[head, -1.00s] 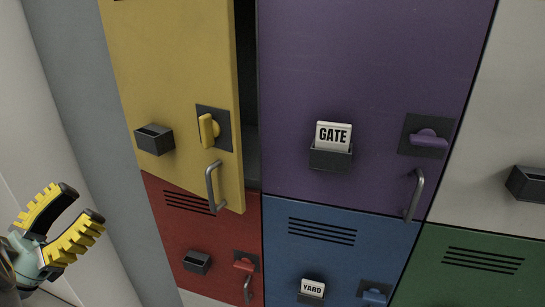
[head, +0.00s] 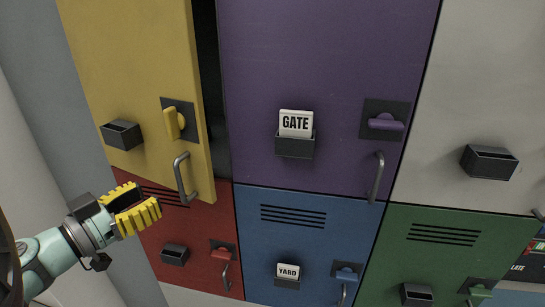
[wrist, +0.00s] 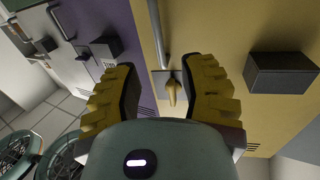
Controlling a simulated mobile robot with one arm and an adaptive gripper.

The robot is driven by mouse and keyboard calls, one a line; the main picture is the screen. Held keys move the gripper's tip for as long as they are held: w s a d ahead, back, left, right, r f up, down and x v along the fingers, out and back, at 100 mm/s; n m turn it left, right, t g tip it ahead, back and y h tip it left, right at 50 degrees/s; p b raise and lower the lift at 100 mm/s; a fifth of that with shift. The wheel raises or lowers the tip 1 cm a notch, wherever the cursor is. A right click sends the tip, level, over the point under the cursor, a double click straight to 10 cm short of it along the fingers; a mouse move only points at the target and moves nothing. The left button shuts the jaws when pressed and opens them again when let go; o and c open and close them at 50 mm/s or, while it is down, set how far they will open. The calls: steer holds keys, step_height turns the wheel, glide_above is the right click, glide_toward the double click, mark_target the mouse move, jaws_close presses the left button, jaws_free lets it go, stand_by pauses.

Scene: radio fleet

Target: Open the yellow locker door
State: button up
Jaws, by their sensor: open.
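The yellow locker door (head: 140,70) is at the upper left in the head view. It stands slightly ajar, with a dark gap along its right edge. Its yellow latch (head: 173,124) is upright, and its grey bar handle (head: 181,178) is near the lower right corner. My gripper (head: 146,204) is open and empty, below and left of the handle. In the wrist view, the handle (wrist: 158,35) and latch (wrist: 172,90) show between the two spread yellow fingers (wrist: 160,80). No contact with the handle is visible.
The purple door (head: 330,60) with a GATE card is right of the gap. Red (head: 205,215), blue (head: 310,240) and green (head: 390,240) doors are below. A black holder (head: 121,134) juts from the yellow door. A grey wall (head: 40,60) stands at left.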

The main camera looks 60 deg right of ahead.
steer(key=r+p, duration=0.1)
steer(key=p, duration=0.3)
glide_above(184, 201)
steer(key=w+a, duration=0.1)
steer(key=a, duration=0.1)
steer(key=p, duration=0.2)
steer(key=shift+w+d+r+p, duration=0.1)
steer(key=shift+w+d+p, duration=0.15)
steer(key=shift+d+p, duration=0.1)
steer(key=shift+s+d+f+p, duration=0.35)
steer(key=shift+d+p, duration=0.2)
steer(key=shift+p, duration=0.6)
steer(key=shift+s+d+f, duration=0.25)
steer(key=shift+o, duration=0.2)
jaws_close()
